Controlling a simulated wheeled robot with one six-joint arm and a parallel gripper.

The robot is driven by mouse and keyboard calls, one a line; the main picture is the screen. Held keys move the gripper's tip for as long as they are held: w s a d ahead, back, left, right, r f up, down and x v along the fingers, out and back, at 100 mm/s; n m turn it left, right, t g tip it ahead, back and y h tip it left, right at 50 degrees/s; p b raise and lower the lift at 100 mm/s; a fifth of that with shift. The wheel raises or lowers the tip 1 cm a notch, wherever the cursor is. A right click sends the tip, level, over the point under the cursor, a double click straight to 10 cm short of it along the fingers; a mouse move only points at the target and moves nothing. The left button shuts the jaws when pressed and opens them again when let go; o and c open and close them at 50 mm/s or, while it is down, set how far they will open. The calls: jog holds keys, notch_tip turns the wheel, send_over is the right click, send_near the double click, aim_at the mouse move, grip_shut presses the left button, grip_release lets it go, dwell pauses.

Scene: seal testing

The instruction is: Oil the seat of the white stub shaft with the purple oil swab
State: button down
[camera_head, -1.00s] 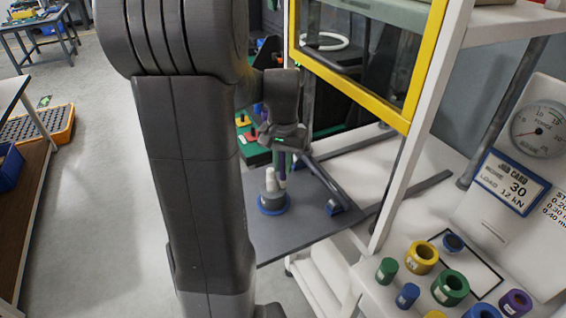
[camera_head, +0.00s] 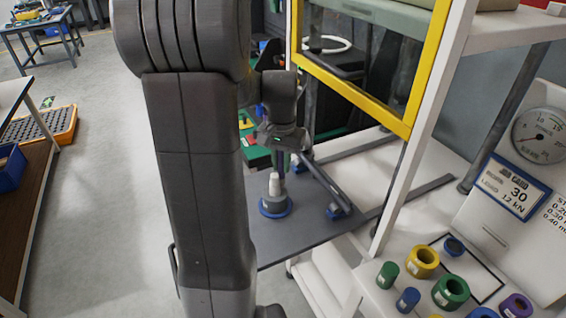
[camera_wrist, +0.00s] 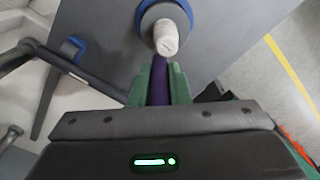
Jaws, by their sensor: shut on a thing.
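The white stub shaft (camera_head: 273,186) stands upright on a grey seat inside a blue ring (camera_head: 275,208) on the grey plate. In the wrist view, the shaft (camera_wrist: 166,38) and blue ring (camera_wrist: 182,8) are at the top centre. My gripper (camera_head: 282,152) is above and just behind the shaft. Its green fingers (camera_wrist: 160,88) are shut on the purple oil swab (camera_wrist: 159,84). The swab (camera_head: 281,164) points down close beside the shaft. Its tip is hidden behind the shaft, so I cannot tell whether they touch.
Several coloured rings and cylinders, including a green ring (camera_head: 450,291), stand on the white bench at lower right.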

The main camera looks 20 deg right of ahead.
jog(key=shift+w+a, duration=0.35)
jog(key=shift+w, duration=0.15)
jog(key=shift+w+a, duration=0.15)
jog(key=shift+a, duration=0.3)
dwell(0.5)
jog(key=shift+w+a, duration=0.1)
jog(key=shift+a, duration=0.4)
jog(key=shift+s+a+f, duration=0.1)
jog(key=shift+s+a, duration=0.1)
jog(key=shift+a, duration=0.3)
jog(key=shift+a, duration=0.1)
